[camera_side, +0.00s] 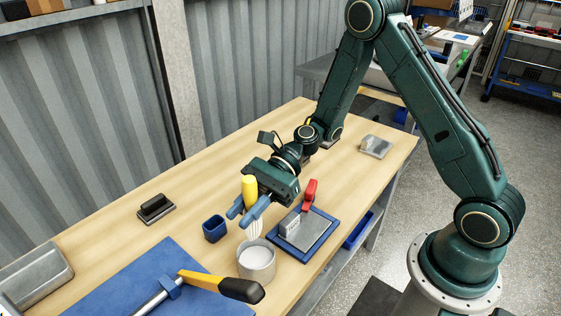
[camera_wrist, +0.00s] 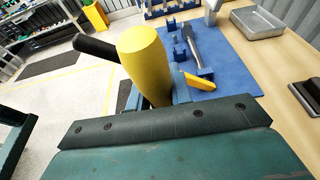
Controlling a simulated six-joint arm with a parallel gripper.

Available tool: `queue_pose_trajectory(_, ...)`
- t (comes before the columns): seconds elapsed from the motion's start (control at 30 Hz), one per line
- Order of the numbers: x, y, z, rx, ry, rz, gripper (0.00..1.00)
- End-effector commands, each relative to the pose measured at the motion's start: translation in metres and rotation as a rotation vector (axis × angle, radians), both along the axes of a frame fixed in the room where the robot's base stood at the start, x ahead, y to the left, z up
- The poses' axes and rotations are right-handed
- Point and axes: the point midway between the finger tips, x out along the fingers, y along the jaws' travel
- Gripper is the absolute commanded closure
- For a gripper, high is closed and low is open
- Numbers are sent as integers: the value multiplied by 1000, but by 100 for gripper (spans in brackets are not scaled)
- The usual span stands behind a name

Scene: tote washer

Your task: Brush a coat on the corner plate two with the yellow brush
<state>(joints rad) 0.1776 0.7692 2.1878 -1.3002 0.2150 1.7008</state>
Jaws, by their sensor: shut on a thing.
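My gripper (camera_side: 241,211) is shut on the yellow brush (camera_side: 250,187), its handle upright between the blue fingers. Its pale bristles (camera_side: 255,228) point down, just above or at the mouth of a pot of white coating (camera_side: 257,262); I cannot tell if they touch it. The yellow handle fills the middle of the wrist view (camera_wrist: 143,52). A grey L-shaped corner plate (camera_side: 290,225) sits on the blue-edged fixture (camera_side: 283,242), right of the pot, beside a red clamp (camera_side: 310,190). Another grey corner plate (camera_side: 376,146) lies at the far right. No number is readable.
A small blue cup (camera_side: 214,229) stands left of the pot. A tool with a yellow and black handle (camera_side: 222,285) lies on a blue mat (camera_side: 128,272). A dark bracket (camera_side: 155,208) and a metal tray (camera_side: 33,275) are further left.

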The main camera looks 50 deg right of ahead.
Motion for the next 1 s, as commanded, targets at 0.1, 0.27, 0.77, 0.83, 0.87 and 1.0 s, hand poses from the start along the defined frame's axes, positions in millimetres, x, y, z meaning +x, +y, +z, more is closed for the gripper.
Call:
queue_pose_trajectory(0.1, 0, 0, -9, 1, 1, 1, 100)
queue_pose_trajectory(0.27, 0, 0, -20, 1, 0, 1, 100)
queue_pose_trajectory(0.77, 0, 0, -40, 0, -1, 0, 100)
queue_pose_trajectory(0.83, 0, 0, -40, 0, -1, 0, 100)
queue_pose_trajectory(0.87, 0, 0, -40, 0, -1, 0, 100)
queue_pose_trajectory(1.0, 0, 0, -40, 0, -1, 0, 100)
